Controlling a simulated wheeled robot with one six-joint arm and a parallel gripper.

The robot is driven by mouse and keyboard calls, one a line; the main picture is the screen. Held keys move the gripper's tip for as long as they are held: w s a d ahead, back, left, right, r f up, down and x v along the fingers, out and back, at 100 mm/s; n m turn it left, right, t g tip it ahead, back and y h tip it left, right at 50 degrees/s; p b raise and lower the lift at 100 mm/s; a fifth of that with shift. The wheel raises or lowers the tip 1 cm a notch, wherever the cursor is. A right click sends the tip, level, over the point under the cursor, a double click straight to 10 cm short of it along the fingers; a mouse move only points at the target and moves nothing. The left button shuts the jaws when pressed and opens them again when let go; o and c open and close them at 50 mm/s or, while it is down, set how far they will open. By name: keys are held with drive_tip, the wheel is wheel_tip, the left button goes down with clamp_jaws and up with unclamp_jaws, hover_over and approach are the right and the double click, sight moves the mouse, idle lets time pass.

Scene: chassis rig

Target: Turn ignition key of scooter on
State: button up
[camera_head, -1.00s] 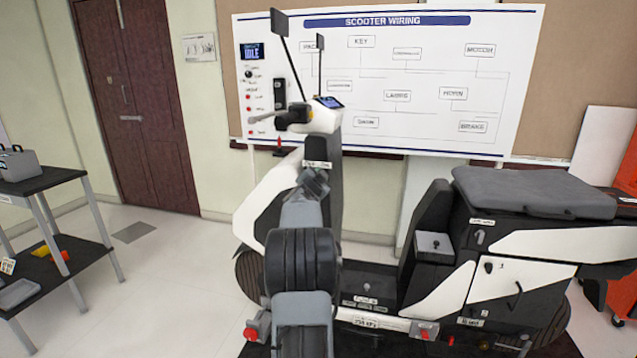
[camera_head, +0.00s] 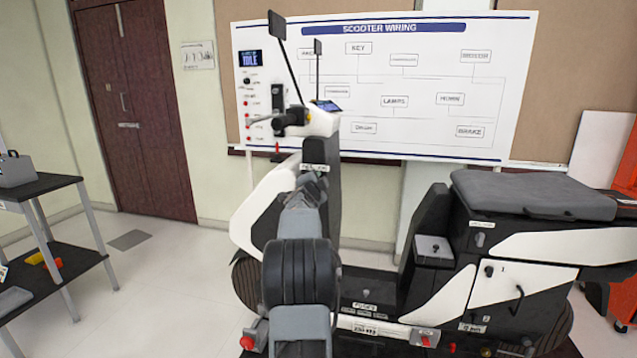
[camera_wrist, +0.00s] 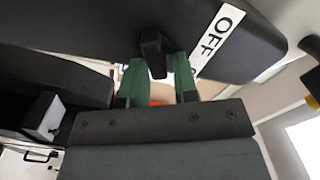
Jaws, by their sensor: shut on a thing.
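The scooter (camera_head: 262,215), white and black, stands side-on in the head view, with its front to the left. In the wrist view the black ignition key (camera_wrist: 153,45) sticks out of a dark panel (camera_wrist: 95,22) beside a white OFF label (camera_wrist: 217,40). My gripper (camera_wrist: 159,64) has its two green fingers on either side of the key and is shut on it. In the head view my arm hides the key and the fingertips, which are at the front column below the handlebar (camera_head: 295,120).
A wiring board (camera_head: 420,80) with a small display (camera_head: 250,58) reading IDLE hangs behind the scooter. A dark shelf cart (camera_head: 40,185) stands at the left. The scooter's seat box (camera_head: 530,195) is at the right. The floor (camera_head: 170,280) between cart and scooter is clear.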

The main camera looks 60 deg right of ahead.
drive_tip(key=shift+w+a+f, duration=0.1)
drive_tip(key=shift+w+f, duration=0.05)
drive_tip(key=shift+f, duration=0.15)
drive_tip(key=o, duration=0.7)
drive_tip(key=shift+a+r, duration=0.1)
drive_tip(key=shift+c, duration=0.2)
drive_tip(key=shift+r, duration=0.1)
drive_tip(key=b+v, duration=0.1)
drive_tip(key=v, duration=1.2)
drive_tip(key=shift+a, duration=0.3)
drive_tip(key=shift+r, duration=0.1)
